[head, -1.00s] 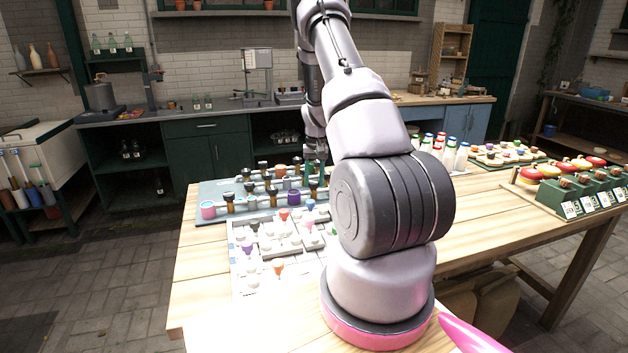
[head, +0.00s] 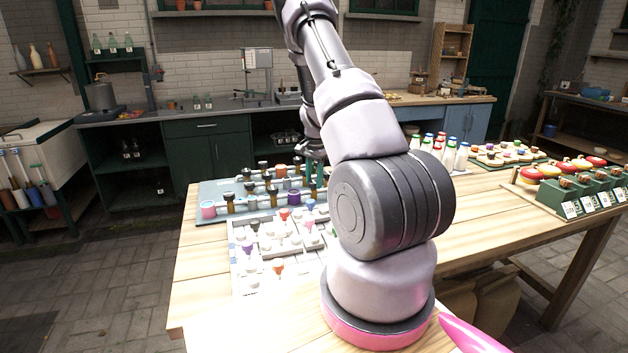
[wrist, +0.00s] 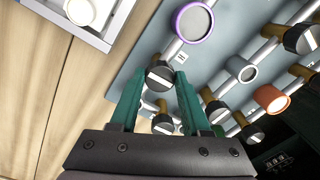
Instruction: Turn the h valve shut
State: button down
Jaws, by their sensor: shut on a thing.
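A grey-blue valve board (head: 208,189) lies on the wooden table and carries several knobs on pale pipes. My gripper (wrist: 157,82) has green fingers and is over this board. It is shut on a black round valve knob (wrist: 159,75) with a white line across its top. The fingers stand on either side of the knob. A small tag (wrist: 180,57) is beside it, but its letter is too small to read, so I cannot tell whether this is the h valve. In the head view my gripper (head: 313,177) is at the board's right part, partly behind my arm.
Other black knobs (wrist: 217,110), a purple-rimmed cup (wrist: 194,22) and an orange cup (wrist: 271,98) are close to my fingers. A white tray (head: 236,270) of small pieces lies in front of the board. Bottles (head: 449,154) stand to the right.

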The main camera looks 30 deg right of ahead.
aim_at(315, 183)
jog(key=shift+m, duration=0.4)
jog(key=shift+c, duration=1.8)
grip_release()
notch_tip(315, 183, up, 11)
jog(key=shift+s+f, duration=0.15)
jog(key=shift+s, duration=0.1)
